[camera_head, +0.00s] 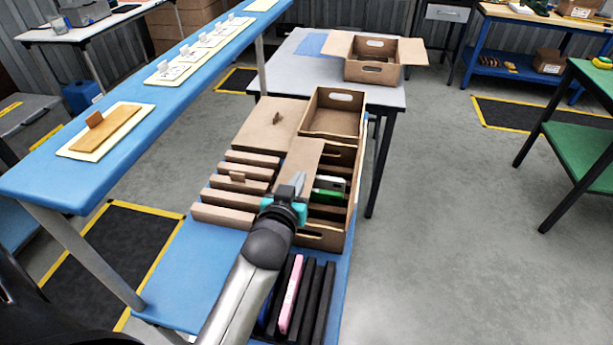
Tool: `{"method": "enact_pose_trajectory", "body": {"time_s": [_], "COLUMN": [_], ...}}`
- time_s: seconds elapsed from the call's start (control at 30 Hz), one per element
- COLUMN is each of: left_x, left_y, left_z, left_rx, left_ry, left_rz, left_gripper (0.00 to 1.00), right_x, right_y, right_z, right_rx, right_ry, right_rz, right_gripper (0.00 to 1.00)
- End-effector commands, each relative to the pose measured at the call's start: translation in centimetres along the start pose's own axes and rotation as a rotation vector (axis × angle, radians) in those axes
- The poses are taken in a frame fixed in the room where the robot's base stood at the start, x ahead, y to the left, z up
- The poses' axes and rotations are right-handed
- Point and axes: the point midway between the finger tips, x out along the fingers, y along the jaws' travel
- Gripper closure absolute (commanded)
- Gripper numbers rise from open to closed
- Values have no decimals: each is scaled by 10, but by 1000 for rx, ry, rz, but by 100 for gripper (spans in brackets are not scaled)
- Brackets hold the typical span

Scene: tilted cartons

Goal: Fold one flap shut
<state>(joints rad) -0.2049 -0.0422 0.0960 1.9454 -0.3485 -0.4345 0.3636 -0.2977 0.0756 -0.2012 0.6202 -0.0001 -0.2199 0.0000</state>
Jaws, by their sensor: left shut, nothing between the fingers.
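An open brown carton (334,100) with a hand hole in its end stands on the blue table. A wide cardboard flap (272,125) with a small upright tab lies out to its left. A second cardboard panel (303,157) lies tilted just beyond my left gripper (296,186); I cannot tell whether they touch. My left gripper is shut and empty, above the row of cartons. A green and white item (329,187) sits in the carton space right of the gripper. The gripper and arm hide part of the nearer carton (322,238). My right gripper is not in view.
Several brown cardboard bars (222,215) lie left of the gripper. A black rack (318,305) holding a pink slab (290,295) is near the front. A raised blue shelf (165,105) runs along the left. Another open carton (373,72) stands on the grey table behind.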

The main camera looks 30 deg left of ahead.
Motion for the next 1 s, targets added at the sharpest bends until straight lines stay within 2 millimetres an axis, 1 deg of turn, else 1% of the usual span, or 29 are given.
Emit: {"method": "enact_pose_trajectory", "body": {"time_s": [0.03,0.3,0.53,0.6,0.7,0.87,1.0], "left_x": [8,53,87,89,92,94,95], "left_y": [0,0,-1,0,0,0,0], "left_z": [-1,0,0,16,28,38,39], "left_rx": [1,1,1,0,-2,0,0], "left_ry": [2,3,1,-4,-2,0,0], "left_rz": [-1,0,-1,-1,0,0,0], "left_gripper": [100,100,100,100,100,100,100], "right_x": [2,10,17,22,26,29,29], "right_y": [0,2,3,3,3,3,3], "right_z": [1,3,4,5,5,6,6], "right_rx": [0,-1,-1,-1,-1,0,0], "right_ry": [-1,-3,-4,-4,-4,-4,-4], "right_rz": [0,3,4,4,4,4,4], "right_gripper": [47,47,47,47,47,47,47]}}
